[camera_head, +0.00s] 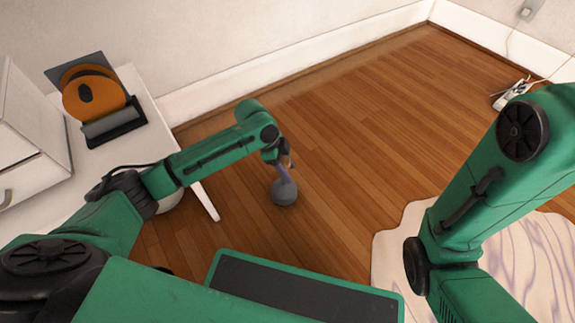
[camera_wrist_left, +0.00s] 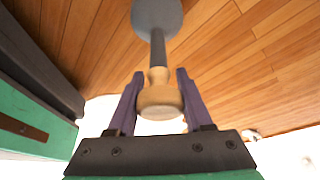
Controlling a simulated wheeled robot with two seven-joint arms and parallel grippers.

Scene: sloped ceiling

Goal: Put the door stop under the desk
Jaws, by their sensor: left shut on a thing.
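The door stop (camera_head: 284,195) has a round grey end, a dark stem and a wooden knob; it also shows in the left wrist view (camera_wrist_left: 157,16). My left gripper (camera_head: 283,168) is shut on it, with the purple fingers (camera_wrist_left: 160,78) on either side of its wooden part. The grey end points down, over the wood floor; whether it touches the floor I cannot tell. The white desk (camera_head: 152,128) stands at the left, and one of its legs (camera_head: 209,201) is left of the door stop. My right arm shows at the right, but its gripper is out of view.
An orange and black device (camera_head: 94,97) sits on the desk, beside a white drawer unit (camera_head: 30,150). A pale patterned rug (camera_head: 395,255) lies at the lower right. A power strip (camera_head: 512,93) with a cord lies by the far right wall. The middle floor is clear.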

